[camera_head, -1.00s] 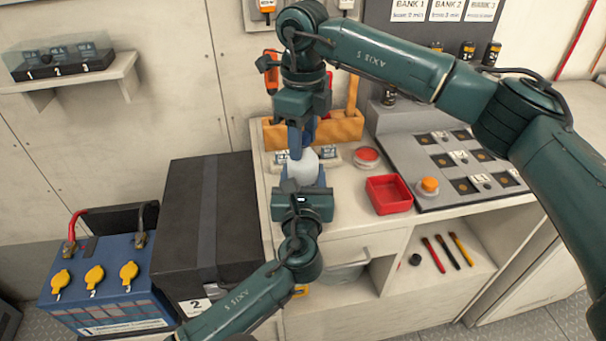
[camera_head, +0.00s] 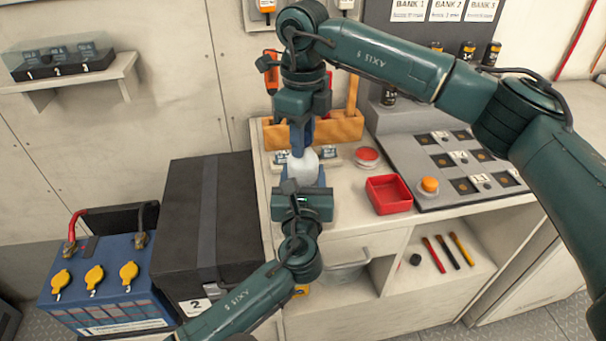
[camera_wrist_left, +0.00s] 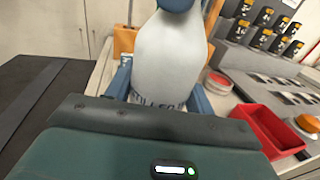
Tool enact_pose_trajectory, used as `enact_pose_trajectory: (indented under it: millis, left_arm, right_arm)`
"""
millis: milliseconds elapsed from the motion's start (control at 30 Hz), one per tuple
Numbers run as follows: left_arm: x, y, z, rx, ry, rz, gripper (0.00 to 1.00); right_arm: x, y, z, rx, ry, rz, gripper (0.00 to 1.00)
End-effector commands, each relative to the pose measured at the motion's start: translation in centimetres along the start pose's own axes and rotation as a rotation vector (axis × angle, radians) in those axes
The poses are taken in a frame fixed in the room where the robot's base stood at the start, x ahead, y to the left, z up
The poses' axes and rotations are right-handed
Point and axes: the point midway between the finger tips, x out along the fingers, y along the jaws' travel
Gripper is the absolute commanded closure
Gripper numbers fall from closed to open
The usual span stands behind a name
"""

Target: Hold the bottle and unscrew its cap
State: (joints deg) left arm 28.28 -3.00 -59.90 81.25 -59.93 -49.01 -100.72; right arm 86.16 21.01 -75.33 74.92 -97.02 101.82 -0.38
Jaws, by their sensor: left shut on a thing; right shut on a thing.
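The white bottle (camera_head: 304,167) stands upright at the front left of the workbench, and in the left wrist view (camera_wrist_left: 170,58) it fills the middle. Its blue cap (camera_wrist_left: 176,4) shows at the top edge of that view. My left gripper (camera_head: 305,180) is shut on the bottle's body from the front, with a blue finger on each side. My right gripper (camera_head: 301,146) points down from above and is shut on the cap, which its fingers mostly hide in the head view.
On the bench (camera_head: 347,205) are a red tray (camera_head: 389,195), a round red-topped tin (camera_head: 367,157), a grey panel with an orange knob (camera_head: 429,185) and a wooden tool holder (camera_head: 340,127). A black box (camera_head: 205,220) stands left of the bench.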

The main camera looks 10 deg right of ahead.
Motion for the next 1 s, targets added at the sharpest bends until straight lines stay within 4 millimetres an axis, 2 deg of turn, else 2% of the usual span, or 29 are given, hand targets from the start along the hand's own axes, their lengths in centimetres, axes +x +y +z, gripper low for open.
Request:
enact_pose_trajectory:
  millis: [33,67,333,633,1000]
  left_arm:
    - [0.0,0.0,-0.1,0.001,0.001,0.000,0.80]
    - [0.0,0.0,-0.1,0.001,0.001,0.000,0.80]
    - [0.0,0.0,-0.1,0.001,0.001,0.000,0.80]
    - [0.0,0.0,-0.1,0.001,0.001,0.000,0.80]
    - [0.0,0.0,-0.1,0.001,0.001,0.000,0.80]
  right_arm:
    - [0.0,0.0,0.0,0.000,0.001,-0.001,0.98]
    - [0.0,0.0,0.0,0.000,0.001,-0.001,0.68]
    - [0.0,0.0,0.0,0.000,0.001,0.000,0.46]
    - [-0.3,0.0,0.0,0.000,-0.001,-0.001,0.45]
    - [-4.0,0.0,0.0,0.000,-0.001,-0.001,0.45]
